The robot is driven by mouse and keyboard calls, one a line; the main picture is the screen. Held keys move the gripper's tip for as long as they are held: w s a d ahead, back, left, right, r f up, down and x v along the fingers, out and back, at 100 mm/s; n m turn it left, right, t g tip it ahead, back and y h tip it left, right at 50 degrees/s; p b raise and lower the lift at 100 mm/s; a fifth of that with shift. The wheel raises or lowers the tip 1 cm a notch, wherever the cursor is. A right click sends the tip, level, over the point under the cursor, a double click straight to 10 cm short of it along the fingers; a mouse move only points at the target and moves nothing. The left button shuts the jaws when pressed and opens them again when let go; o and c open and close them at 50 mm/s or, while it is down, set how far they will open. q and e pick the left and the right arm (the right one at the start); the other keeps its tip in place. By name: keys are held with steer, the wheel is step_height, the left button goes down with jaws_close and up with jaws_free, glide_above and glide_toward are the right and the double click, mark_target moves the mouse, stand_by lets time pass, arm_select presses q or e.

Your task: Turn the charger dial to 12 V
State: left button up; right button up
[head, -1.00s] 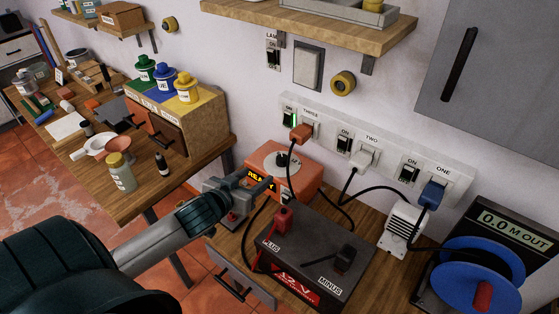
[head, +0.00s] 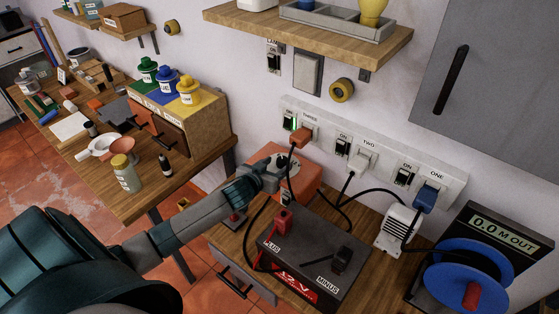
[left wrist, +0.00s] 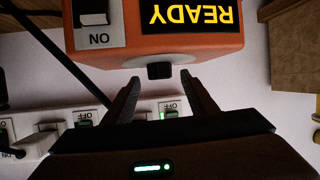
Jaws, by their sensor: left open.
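The orange charger (head: 308,178) stands on the wooden bench behind the battery. The pale round dial plate on its top is mostly covered by my left gripper (head: 283,162). In the left wrist view the black dial knob (left wrist: 160,70) sticks out from the charger (left wrist: 120,52), between my open fingertips, with no clear contact. The display (left wrist: 189,14) reads READY, upside down. The charger's switch (left wrist: 93,14) is marked ON. The dial's setting cannot be read. My right gripper is not in view.
The dark battery (head: 315,250) with red and black clamps stands in front of the charger. Cables run from the socket strip (head: 385,158) close by. A blue cable reel (head: 465,270) is at the right.

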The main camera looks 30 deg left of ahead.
mark_target(282, 162)
arm_select(q)
steer(key=shift+x, duration=1.35)
steer(key=c, duration=1.1)
